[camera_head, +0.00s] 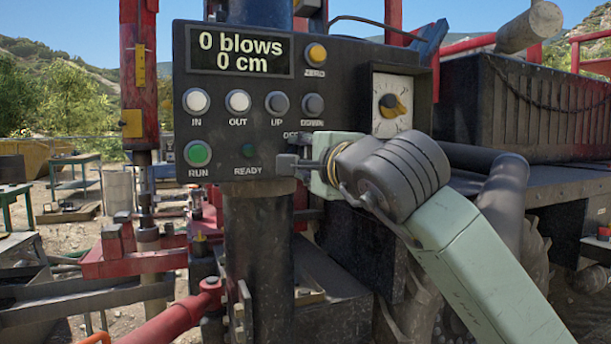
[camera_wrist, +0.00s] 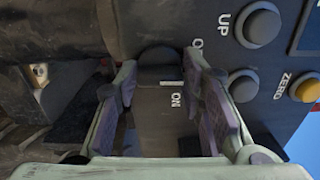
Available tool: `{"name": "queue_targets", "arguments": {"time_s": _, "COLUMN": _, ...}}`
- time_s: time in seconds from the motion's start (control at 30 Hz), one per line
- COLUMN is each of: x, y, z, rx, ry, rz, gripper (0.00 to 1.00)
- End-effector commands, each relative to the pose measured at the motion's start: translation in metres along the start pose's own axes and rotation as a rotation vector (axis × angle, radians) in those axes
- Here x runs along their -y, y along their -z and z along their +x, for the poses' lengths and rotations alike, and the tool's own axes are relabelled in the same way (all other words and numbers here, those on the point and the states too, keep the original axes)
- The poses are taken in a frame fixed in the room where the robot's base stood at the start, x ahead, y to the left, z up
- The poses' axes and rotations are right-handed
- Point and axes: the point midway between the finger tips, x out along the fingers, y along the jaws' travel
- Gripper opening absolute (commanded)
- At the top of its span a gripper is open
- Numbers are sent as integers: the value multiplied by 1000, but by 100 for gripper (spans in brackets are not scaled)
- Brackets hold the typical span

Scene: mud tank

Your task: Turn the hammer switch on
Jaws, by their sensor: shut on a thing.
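The hammer switch is a dark knob (camera_wrist: 157,68) on the black control panel (camera_head: 345,80), seen close up in the wrist view. My gripper (camera_wrist: 165,82) has one finger on each side of the knob and is shut on it. The ON label shows just below the knob, and part of the OFF label shows to its upper right. A pale line lies along the knob's lower edge near ON; I cannot tell the exact setting. In the head view my gripper (camera_head: 290,163) reaches the panel's lower edge and hides the switch.
The panel's display (camera_head: 240,51) reads 0 blows, 0 cm. A green RUN button (camera_head: 197,153), a dark green READY lamp (camera_head: 248,150), several other buttons and a yellow-pointer dial (camera_head: 392,106) are close by. A dark column (camera_head: 258,240) stands below the panel.

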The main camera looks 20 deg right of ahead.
Motion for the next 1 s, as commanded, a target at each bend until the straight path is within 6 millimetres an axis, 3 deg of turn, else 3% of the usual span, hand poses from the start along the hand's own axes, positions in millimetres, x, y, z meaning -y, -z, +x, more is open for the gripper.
{"name": "queue_targets", "arguments": {"time_s": 1.0, "x": -4, "y": -1, "z": 0, "rx": -1, "ry": -1, "rz": 942, "gripper": 8}}
